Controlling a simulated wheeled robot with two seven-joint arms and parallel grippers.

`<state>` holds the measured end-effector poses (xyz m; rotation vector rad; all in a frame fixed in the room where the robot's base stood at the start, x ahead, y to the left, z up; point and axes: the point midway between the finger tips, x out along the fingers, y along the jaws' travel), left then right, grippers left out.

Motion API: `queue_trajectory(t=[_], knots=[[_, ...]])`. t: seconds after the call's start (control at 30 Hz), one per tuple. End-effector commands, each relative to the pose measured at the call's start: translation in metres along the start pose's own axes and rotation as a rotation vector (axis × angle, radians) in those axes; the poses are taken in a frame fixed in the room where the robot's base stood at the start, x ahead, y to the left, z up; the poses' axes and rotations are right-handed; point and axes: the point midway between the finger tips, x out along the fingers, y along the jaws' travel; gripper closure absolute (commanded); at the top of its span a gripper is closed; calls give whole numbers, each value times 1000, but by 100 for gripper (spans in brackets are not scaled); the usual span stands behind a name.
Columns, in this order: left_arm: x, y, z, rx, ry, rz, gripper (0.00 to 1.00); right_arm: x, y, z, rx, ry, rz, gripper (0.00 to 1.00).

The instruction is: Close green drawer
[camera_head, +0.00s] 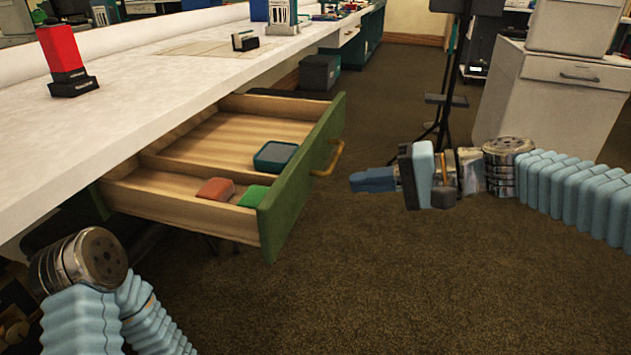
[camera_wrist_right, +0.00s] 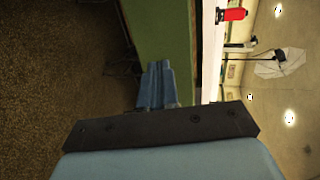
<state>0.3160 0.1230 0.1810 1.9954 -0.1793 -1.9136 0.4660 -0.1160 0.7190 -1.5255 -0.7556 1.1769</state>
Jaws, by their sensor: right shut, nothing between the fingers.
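The green drawer (camera_head: 306,180) under the white counter is pulled far out. Its wooden inside shows, with a red block (camera_head: 215,189), a green block (camera_head: 253,196) and a dark teal box (camera_head: 275,156) lying in it. A brass handle (camera_head: 330,160) is on its green front. My right gripper (camera_head: 354,182) is shut and empty, to the right of the drawer front and apart from it, a little lower than the handle. In the right wrist view the shut blue fingers (camera_wrist_right: 157,85) point towards the green front (camera_wrist_right: 160,35). My left gripper is out of view; only part of the left arm shows.
The white counter (camera_head: 150,95) runs above the drawer and carries a red-and-black object (camera_head: 65,60). A black stand (camera_head: 445,100) and a pale cabinet (camera_head: 550,95) stand behind my right arm. The brown floor before the drawer is clear.

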Motion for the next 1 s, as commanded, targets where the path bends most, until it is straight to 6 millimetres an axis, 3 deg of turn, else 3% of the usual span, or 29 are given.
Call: queue_trajectory(t=[0.2, 0.4, 0.6, 1.0], knots=[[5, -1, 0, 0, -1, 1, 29, 47, 2, 0, 1, -4, 1, 100], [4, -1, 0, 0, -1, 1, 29, 73, -8, 0, 1, 0, 0, 100], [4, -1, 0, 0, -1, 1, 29, 83, -12, 0, 1, 0, 1, 100], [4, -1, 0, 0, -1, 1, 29, 85, -12, 0, 1, 1, 1, 100]])
